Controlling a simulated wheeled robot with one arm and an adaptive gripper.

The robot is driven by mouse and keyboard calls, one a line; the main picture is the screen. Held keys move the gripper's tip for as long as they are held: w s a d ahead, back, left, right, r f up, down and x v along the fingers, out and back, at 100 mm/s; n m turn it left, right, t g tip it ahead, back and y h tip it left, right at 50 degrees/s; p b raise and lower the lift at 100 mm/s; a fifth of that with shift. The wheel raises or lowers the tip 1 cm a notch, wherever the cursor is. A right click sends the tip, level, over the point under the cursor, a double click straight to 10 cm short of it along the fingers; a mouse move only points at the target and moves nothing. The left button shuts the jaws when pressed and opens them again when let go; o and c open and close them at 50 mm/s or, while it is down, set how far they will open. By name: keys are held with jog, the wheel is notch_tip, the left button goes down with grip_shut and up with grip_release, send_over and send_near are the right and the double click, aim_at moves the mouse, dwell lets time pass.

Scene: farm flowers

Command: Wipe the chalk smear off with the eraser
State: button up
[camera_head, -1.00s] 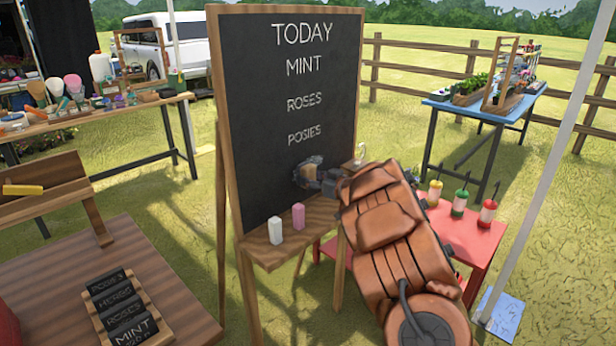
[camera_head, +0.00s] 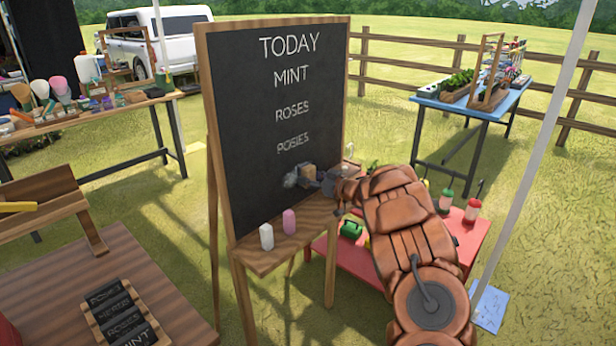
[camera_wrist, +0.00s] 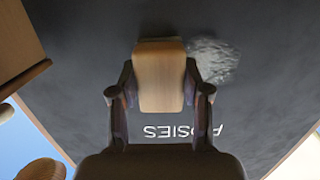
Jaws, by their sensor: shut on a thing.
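The chalkboard (camera_head: 240,150) stands upright, with TODAY, MINT, ROSES and POSIES written on it. A pale, cloudy chalk smear (camera_head: 290,181) is low on the board, below POSIES. My gripper (camera_head: 316,180) is shut on the eraser (camera_head: 309,171), just right of the smear in the head view. In the wrist view the eraser (camera_wrist: 160,75) is a tan wooden-backed block between my two fingers, and the smear (camera_wrist: 210,60) lies beside it. The eraser's wiping face is hidden, so I cannot tell whether it touches the board.
A low red table (camera_head: 365,263) with bottles is under my arm. A wooden table (camera_head: 165,300) with small signs is at the lower left.

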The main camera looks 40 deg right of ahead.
jog(key=shift+w+d+r+p, duration=0.1)
jog(key=shift+w+d+p, duration=0.1)
jog(key=shift+d+p, duration=0.25)
jog(key=shift+w+d+r+p, duration=0.15)
jog(key=shift+d+p, duration=0.15)
jog(key=shift+d, duration=0.25)
jog(key=shift+c, duration=0.4)
jog(key=d+p, duration=0.1)
jog(key=p, duration=0.1)
jog(key=w+d+p, duration=0.1)
jog(key=d, duration=0.1)
jog(key=shift+f+p, duration=0.2)
jog(key=shift+p, duration=0.15)
